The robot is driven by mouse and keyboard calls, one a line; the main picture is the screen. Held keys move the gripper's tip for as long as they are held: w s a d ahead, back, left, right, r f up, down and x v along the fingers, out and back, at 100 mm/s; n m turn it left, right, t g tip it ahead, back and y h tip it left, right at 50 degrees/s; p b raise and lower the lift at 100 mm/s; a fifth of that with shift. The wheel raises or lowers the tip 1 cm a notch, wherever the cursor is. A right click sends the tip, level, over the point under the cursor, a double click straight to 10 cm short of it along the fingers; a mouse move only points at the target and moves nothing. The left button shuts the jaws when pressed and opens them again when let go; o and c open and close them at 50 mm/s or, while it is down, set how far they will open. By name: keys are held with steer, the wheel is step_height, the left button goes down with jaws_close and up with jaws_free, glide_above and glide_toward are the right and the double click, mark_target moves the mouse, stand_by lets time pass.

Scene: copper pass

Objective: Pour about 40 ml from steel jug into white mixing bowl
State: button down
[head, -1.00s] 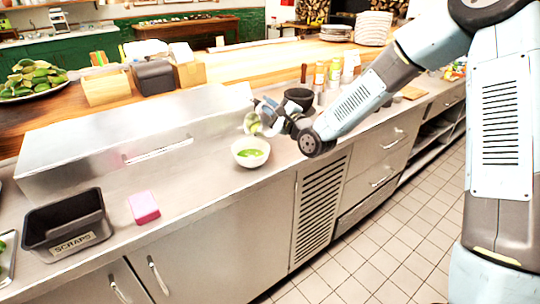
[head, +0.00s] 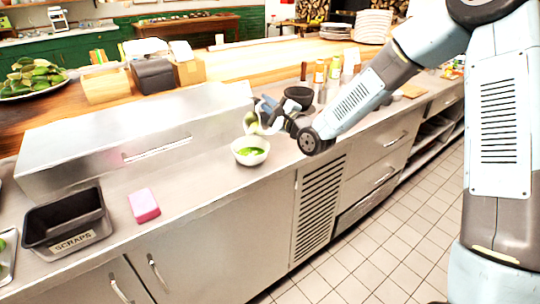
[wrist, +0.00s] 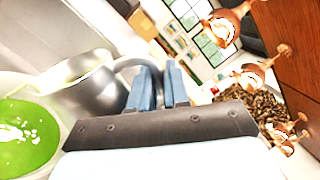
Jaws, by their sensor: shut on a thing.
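The steel jug (head: 251,119) is held tilted above the white mixing bowl (head: 250,158) on the steel counter. My gripper (head: 268,112) is shut on the jug's handle, to the right of the bowl. In the wrist view my fingers (wrist: 161,72) close around the handle of the shiny jug (wrist: 95,94). The bowl holds bright green liquid, which also shows at the left of the wrist view. No falling stream can be made out, and the level inside the jug is hidden.
A dark bowl (head: 299,95) and several bottles stand behind my gripper. A long steel box (head: 90,135) lies left of the bowl. A pink sponge (head: 144,205) and a black scraps bin (head: 68,225) sit further left. The counter in front of the bowl is clear.

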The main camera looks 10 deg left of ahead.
steer(key=shift+w+r+n, duration=0.1)
steer(key=shift+r+n, duration=0.15)
steer(key=shift+n, duration=0.25)
steer(key=shift+w+r, duration=0.1)
steer(key=shift+w, duration=0.05)
steer(key=shift+w+d+p, duration=0.2)
steer(key=shift+w+p, duration=0.1)
steer(key=shift+p, duration=0.05)
steer(key=shift+w+d+r+n, duration=0.15)
steer(key=shift+n, duration=0.35)
steer(key=w+m, duration=0.1)
steer(key=m, duration=0.1)
steer(key=w+d+f+m+h, duration=0.1)
steer(key=m, duration=0.2)
steer(key=w+d+m, duration=0.1)
steer(key=m, duration=0.2)
steer(key=shift+f+t+b, duration=0.25)
steer(key=shift+t+b, duration=0.05)
steer(key=shift+b, duration=0.1)
stand_by(2.0)
